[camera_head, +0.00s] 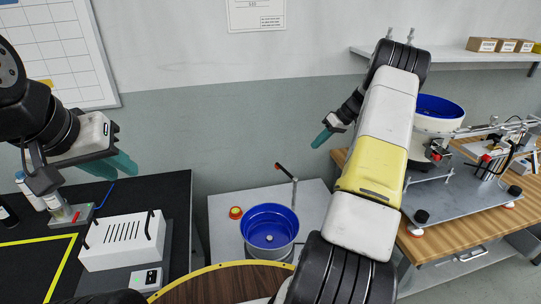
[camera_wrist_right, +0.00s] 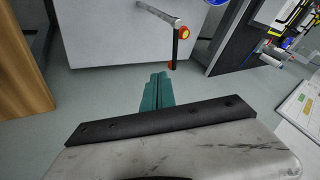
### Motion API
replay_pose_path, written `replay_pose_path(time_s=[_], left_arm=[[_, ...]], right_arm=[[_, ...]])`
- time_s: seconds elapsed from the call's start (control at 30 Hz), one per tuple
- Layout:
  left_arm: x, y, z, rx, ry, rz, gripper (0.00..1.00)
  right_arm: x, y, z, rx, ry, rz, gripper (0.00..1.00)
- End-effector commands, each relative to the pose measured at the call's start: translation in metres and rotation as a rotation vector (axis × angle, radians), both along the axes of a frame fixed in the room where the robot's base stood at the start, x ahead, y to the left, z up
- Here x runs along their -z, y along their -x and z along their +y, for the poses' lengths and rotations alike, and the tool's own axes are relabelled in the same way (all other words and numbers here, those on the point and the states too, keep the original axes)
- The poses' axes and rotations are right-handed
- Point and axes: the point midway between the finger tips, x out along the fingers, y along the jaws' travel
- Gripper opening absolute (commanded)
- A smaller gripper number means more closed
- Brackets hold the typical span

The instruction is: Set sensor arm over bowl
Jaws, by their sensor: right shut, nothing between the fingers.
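The sensor arm (camera_head: 286,172) is a thin black bar with a red tip on a slim grey post. It points up and left, away from the blue bowl (camera_head: 270,226), which stands in front of the post on a grey table. The right wrist view shows the sensor arm (camera_wrist_right: 175,48) ahead of the fingertips, not touched, and only an edge of the bowl (camera_wrist_right: 215,2). My right gripper (camera_head: 322,138) is shut and empty, above and beyond the sensor arm; its teal fingers (camera_wrist_right: 157,91) are together. My left gripper (camera_head: 122,165) is far left over the black bench; its finger gap is unclear.
A red-yellow button (camera_head: 235,212) sits left of the bowl. A white box (camera_head: 122,241) stands on the black bench. At right, a wooden bench (camera_head: 423,247) carries another blue bowl (camera_head: 440,108) and a metal rig. My right arm crosses between.

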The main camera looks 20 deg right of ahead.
Motion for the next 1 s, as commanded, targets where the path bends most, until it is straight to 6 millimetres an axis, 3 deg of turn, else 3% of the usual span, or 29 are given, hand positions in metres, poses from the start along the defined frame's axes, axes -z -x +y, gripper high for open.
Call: replay_pose_path(time_s=[0.2, 0.6, 0.77, 1.0], left_arm=[[0.000, 0.000, 0.000, 0.000, 0.000, 0.000, 0.25], [0.000, 0.000, 0.000, 0.000, 0.000, 0.000, 0.25], [0.000, 0.000, 0.000, 0.000, 0.000, 0.000, 0.25], [0.000, 0.000, 0.000, 0.000, 0.000, 0.000, 0.25]], right_arm=[[0.022, -0.001, -0.014, -0.005, -0.022, -0.016, 0.00], [0.024, -0.001, -0.014, -0.007, -0.023, -0.017, 0.00], [0.037, -0.005, -0.005, -0.009, -0.025, -0.016, 0.00], [0.076, -0.016, 0.022, -0.009, -0.025, -0.014, 0.00]])
